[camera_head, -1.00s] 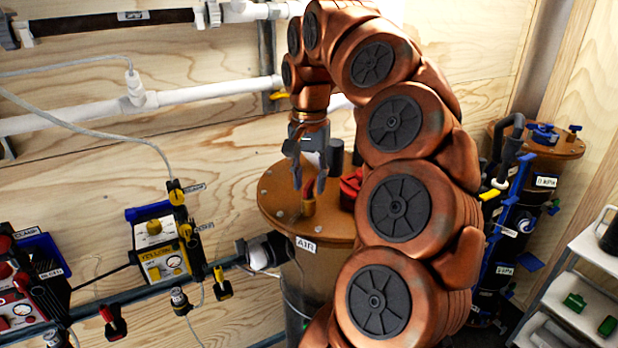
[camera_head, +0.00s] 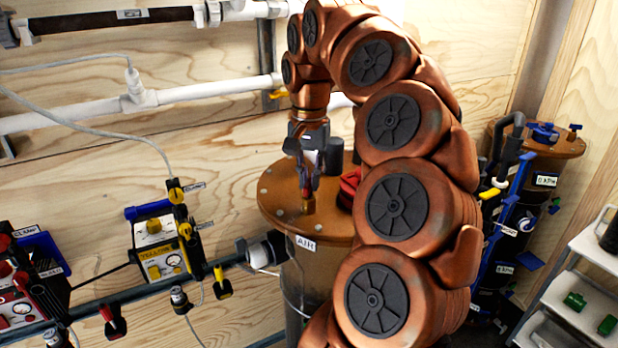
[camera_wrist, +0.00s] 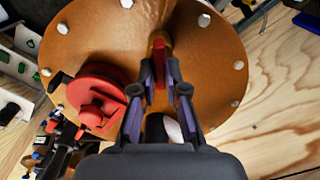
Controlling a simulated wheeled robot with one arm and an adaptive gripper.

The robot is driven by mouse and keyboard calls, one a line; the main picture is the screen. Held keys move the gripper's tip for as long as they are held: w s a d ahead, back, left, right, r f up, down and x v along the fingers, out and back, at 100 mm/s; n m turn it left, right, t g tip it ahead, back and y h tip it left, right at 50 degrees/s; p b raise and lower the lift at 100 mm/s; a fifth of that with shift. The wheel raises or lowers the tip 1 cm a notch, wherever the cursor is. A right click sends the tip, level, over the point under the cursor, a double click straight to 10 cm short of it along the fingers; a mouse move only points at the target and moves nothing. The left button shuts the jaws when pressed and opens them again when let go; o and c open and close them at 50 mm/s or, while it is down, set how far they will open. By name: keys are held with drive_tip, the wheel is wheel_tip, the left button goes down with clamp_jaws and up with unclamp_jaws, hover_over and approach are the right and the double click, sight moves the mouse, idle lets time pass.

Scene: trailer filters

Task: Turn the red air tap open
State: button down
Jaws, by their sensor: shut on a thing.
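The red air tap (camera_wrist: 159,62) stands upright on a brass stem (camera_head: 308,205) on the round brown lid (camera_head: 281,214) of the vessel labelled AIR. My gripper (camera_head: 309,180) points down over the lid and is shut on the tap's red handle. In the wrist view my gripper (camera_wrist: 160,80) has a finger on either side of the handle, which hide part of it. The lid (camera_wrist: 205,85) fills the upper middle of that view.
A red round cap (camera_head: 349,187) sits on the lid right of my gripper; it shows in the wrist view (camera_wrist: 98,95). A yellow gauge box (camera_head: 160,250) hangs on a rail at left. White pipes (camera_head: 200,92) cross the wall behind. Shelves (camera_head: 575,310) stand at right.

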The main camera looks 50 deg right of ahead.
drive_tip(key=shift+f, duration=0.1)
drive_tip(key=shift+n+b, duration=0.7)
drive_tip(key=shift+b, duration=0.05)
drive_tip(key=shift+n+b, duration=0.35)
drive_tip(key=shift+n, duration=0.45)
drive_tip(key=n, duration=0.3)
drive_tip(key=shift+w+a, duration=0.1)
drive_tip(key=shift+a, duration=0.05)
drive_tip(key=shift+n, duration=2.1)
drive_tip(key=c, duration=1.2)
unclamp_jaws()
